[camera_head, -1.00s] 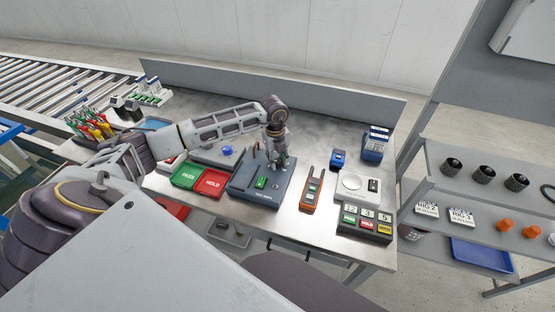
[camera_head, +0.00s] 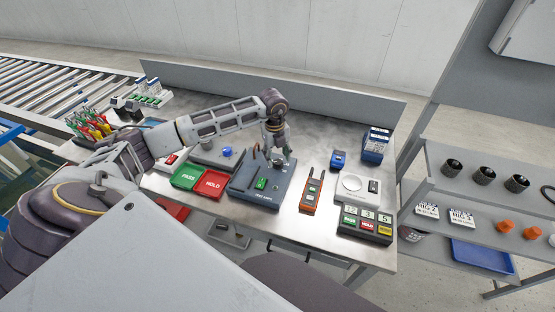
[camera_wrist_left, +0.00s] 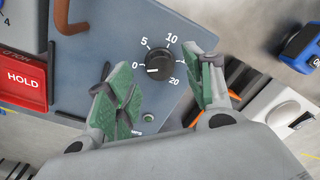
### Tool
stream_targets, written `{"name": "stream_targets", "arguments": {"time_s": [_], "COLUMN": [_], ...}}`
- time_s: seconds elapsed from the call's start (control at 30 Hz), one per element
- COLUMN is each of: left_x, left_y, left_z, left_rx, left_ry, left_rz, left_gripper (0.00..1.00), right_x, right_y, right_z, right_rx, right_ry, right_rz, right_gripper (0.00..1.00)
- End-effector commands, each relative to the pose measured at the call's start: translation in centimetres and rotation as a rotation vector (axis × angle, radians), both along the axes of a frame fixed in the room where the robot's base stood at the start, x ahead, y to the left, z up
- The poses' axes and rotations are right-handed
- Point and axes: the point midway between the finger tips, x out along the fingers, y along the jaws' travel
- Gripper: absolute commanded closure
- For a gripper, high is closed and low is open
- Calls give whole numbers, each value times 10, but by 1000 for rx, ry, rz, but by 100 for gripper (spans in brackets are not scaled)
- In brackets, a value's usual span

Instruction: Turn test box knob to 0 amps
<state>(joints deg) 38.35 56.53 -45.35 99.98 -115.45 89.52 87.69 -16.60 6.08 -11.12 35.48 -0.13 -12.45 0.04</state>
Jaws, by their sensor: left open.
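The test box (camera_head: 247,189) is a dark blue-grey box on the steel bench, with a green part on its top. Its black round knob (camera_wrist_left: 159,62) shows in the left wrist view, with a scale marked 0, 5, 10 and 20. A small white mark on the knob's left side points roughly at the 0. My left gripper (camera_head: 279,162) is over the right part of the box. It is open; in the left wrist view its green-padded fingers (camera_wrist_left: 165,92) stand apart on either side of the knob, with visible gaps. My right gripper is not in view.
Left of the box are the green PASS and red HOLD pads (camera_head: 209,183). An orange-edged tester (camera_head: 312,190) lies to its right. A scale (camera_head: 352,184) and a button panel (camera_head: 365,223) stand farther right. A bent brown handle (camera_wrist_left: 64,16) rises from the box near the gripper.

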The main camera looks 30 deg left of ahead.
Motion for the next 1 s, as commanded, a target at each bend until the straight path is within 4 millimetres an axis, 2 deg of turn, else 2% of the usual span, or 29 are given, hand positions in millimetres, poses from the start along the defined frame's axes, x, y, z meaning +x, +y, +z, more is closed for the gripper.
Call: {"name": "stream_targets", "arguments": {"time_s": [0.4, 0.6, 0.8, 1.0], "left_x": [-2, -3, -4, -4], "left_y": [2, 3, 3, 3], "left_z": [63, 85, 94, 94], "left_rx": [0, 0, 1, 1], "left_ry": [-4, -2, -1, -1], "left_rz": [1, 0, 1, 1], "left_gripper": [48, 48, 48, 48], "right_x": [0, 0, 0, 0], "right_y": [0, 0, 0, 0], "right_z": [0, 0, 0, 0], "right_rx": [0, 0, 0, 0], "right_ry": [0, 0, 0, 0], "right_rz": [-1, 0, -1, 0], "right_gripper": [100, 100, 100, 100]}}
